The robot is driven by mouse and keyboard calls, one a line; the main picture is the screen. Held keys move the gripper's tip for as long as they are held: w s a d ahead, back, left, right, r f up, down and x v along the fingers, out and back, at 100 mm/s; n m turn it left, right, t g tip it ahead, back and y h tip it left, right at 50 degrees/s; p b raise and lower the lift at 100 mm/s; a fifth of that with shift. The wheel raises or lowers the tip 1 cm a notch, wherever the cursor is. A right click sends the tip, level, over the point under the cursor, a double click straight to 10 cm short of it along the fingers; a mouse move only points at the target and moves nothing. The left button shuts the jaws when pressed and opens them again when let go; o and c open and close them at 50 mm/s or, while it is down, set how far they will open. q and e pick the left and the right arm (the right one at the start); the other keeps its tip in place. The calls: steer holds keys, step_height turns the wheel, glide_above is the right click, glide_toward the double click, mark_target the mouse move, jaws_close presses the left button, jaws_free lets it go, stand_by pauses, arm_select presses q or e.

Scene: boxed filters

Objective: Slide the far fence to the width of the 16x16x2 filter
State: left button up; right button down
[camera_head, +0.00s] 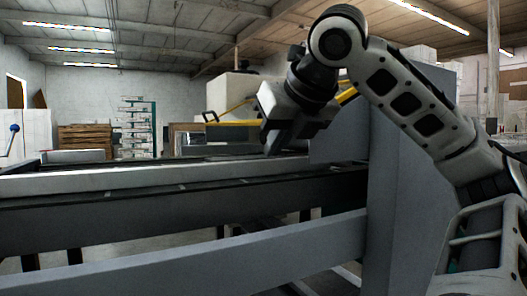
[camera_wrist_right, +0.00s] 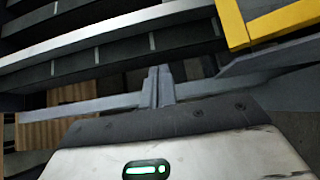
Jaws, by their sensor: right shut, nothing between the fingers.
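A long pale rail (camera_head: 150,178) runs across the head view and looks like the far fence. A pale bar (camera_wrist_right: 95,40), likely the same rail, crosses the upper part of the right wrist view. My right gripper (camera_head: 272,142) points down just above and behind the rail. Its fingers (camera_wrist_right: 160,75) are together with nothing between them. I cannot tell whether they touch the rail. No 16x16x2 filter can be made out. My left gripper is out of view.
A grey beam (camera_head: 190,258) crosses the foreground, with a dark gap behind the pale rail's front side. A tall grey panel (camera_head: 395,215) stands at right, close to my right arm. A yellow bar (camera_wrist_right: 283,20) lies near the gripper. Stacked boxes (camera_head: 135,125) stand far back.

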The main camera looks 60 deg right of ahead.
mark_target(245, 176)
steer(key=b+x, duration=0.2)
steer(key=x, duration=0.4)
steer(key=shift+w+f, duration=0.1)
steer(key=shift+f, duration=0.2)
steer(key=w+d, duration=0.1)
steer(key=w, duration=0.2)
steer(key=shift+d+f, duration=0.1)
steer(key=shift+d, duration=0.3)
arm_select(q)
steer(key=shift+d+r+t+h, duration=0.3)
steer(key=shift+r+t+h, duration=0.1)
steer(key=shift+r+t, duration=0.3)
arm_select(e)
steer(key=shift+w+d, duration=0.3)
steer(key=shift+w, duration=0.3)
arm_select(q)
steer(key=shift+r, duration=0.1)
